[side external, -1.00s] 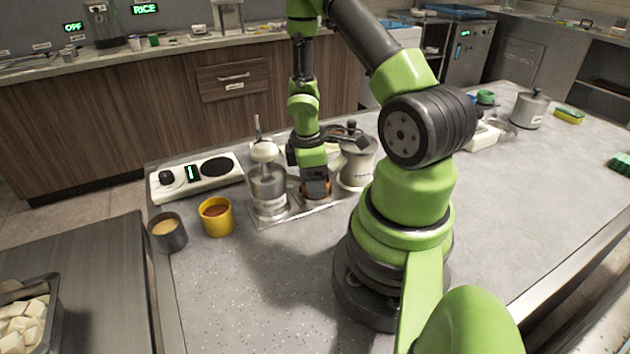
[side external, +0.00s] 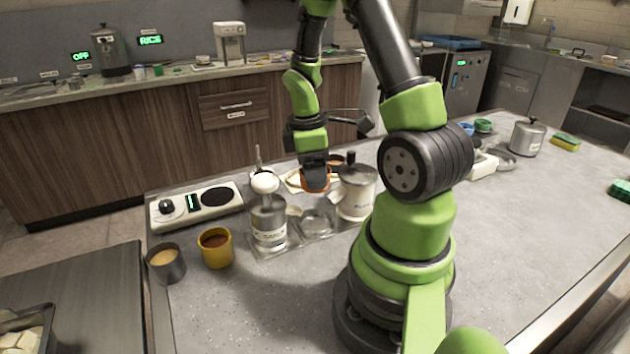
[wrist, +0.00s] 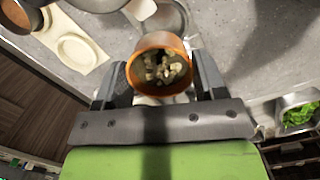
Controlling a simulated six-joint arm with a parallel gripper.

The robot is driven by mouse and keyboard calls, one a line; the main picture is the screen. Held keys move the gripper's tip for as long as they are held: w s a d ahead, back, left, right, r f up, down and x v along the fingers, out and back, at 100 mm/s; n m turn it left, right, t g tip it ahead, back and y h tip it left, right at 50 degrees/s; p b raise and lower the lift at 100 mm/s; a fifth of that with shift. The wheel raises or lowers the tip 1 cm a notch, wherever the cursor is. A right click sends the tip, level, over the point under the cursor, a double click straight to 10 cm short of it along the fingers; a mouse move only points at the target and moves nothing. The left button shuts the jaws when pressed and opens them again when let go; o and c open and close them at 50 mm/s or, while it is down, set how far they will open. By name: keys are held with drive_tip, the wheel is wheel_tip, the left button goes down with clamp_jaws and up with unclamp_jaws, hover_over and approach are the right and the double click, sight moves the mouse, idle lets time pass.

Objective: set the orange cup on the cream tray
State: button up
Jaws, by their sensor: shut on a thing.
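The orange cup (wrist: 160,40) is between my gripper's fingers in the wrist view, its open top showing pale chunks inside. My gripper (side external: 316,174) is shut on it and holds it upright, raised above the rack of sauce wells; its orange wall (side external: 317,187) shows below the fingers. The cream tray (side external: 294,180) lies behind the rack, partly hidden by my gripper and the pots. In the wrist view the cream tray (wrist: 98,33) is at upper left, with shallow rounded recesses, apart from the cup.
A yellow cup (side external: 216,249), a grey cup (side external: 166,263) and a white hotplate (side external: 197,206) stand left. The front counter is clear.

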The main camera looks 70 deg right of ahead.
drive_tip(key=w+d+f+n, duration=0.1)
drive_tip(key=w+d+n, duration=0.3)
drive_tip(key=d, duration=0.3)
drive_tip(key=w+d+f+n, duration=0.1)
drive_tip(key=w+d+n, duration=0.4)
drive_tip(key=d, duration=0.3)
drive_tip(key=shift+t+h, duration=0.3)
drive_tip(key=shift+s+f, duration=0.2)
drive_tip(key=shift+f, duration=3.05)
drive_tip(key=shift+f, duration=0.55)
drive_tip(key=o, duration=1)
drive_tip(key=shift+r, duration=0.1)
wheel_tip(320, 180, up, 8)
drive_tip(key=shift+f, duration=0.1)
